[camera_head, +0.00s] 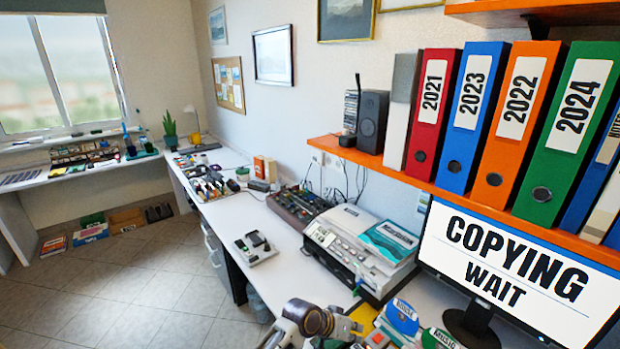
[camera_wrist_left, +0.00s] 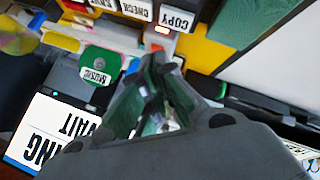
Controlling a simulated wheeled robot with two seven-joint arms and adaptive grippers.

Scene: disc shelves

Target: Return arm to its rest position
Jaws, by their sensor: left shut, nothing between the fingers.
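My left arm comes in at the bottom of the head view, and its gripper (camera_head: 330,342) is mostly cut off by the lower edge, left of the labelled discs. In the left wrist view the fingers of my left gripper (camera_wrist_left: 156,64) are closed together with nothing between them. A green disc labelled MUSIC (camera_wrist_left: 98,65) lies beyond them, apart from the fingertips. In the head view the green disc (camera_head: 440,340) is partly cut off, beside a blue disc (camera_head: 402,314). My right gripper is not in view.
A monitor reading COPYING WAIT (camera_head: 515,265) stands at the right, below an orange shelf (camera_head: 450,203) with binders. A printer-like machine (camera_head: 360,245) is on the white desk (camera_head: 290,275). Labelled slots, COPY (camera_wrist_left: 178,18) among them, show in the wrist view.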

